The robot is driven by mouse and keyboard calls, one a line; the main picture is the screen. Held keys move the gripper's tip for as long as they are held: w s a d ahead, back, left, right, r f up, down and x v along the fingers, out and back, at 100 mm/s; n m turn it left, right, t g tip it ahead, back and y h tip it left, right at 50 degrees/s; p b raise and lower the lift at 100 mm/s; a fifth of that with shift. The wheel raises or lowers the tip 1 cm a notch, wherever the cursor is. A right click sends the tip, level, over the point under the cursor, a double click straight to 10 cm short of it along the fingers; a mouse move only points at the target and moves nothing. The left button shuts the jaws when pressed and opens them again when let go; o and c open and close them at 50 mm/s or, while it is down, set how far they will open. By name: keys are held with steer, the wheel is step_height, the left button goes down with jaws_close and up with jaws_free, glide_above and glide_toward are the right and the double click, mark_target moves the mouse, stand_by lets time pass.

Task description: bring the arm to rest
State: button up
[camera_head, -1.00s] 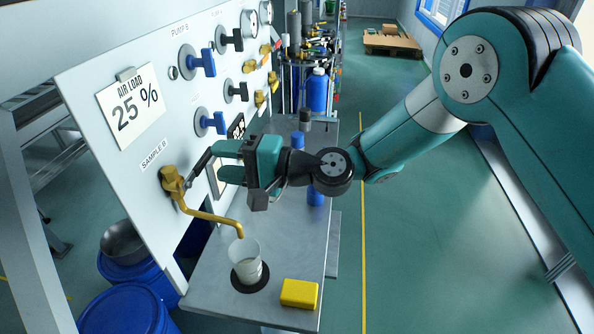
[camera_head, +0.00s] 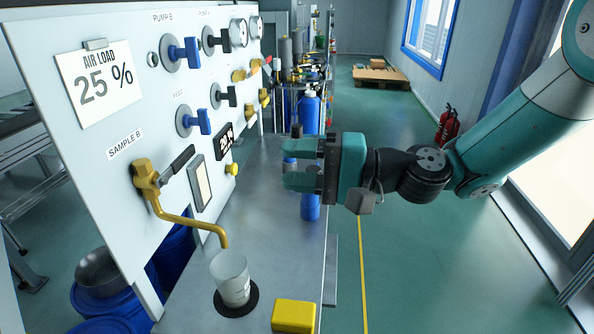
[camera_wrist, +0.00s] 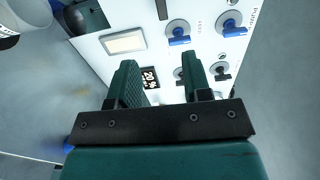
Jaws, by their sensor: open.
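My gripper (camera_head: 302,164) is open and empty in the head view. It is held out in front of the white panel (camera_head: 120,190), clear of it, above the grey bench. In the wrist view both green fingers of my gripper (camera_wrist: 160,85) stand apart with nothing between them, and the panel's display and valve handles show beyond. The brass Sample B tap (camera_head: 148,180) with its black lever (camera_head: 178,162) is on the panel, left of my gripper and apart from it. My teal arm reaches in from the upper right.
A clear beaker (camera_head: 231,278) stands on a dark round pad under the tap spout. A yellow block (camera_head: 294,315) lies beside it on the bench (camera_head: 270,240). Blue bottles (camera_head: 309,112) stand on the bench behind my gripper.

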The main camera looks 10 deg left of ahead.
steer(key=s+d+r+n+h+p, duration=0.2)
steer(key=s+d+n+h+p, duration=0.1)
steer(key=s+d+h, duration=0.4)
steer(key=s+d+r+n+h+p, duration=0.3)
steer(key=s+d+h, duration=0.3)
steer(key=s+d, duration=0.4)
steer(key=d+n+p, duration=0.1)
steer(key=d, duration=0.2)
steer(key=shift+s+d+h, duration=0.25)
steer(key=shift+d+h, duration=0.15)
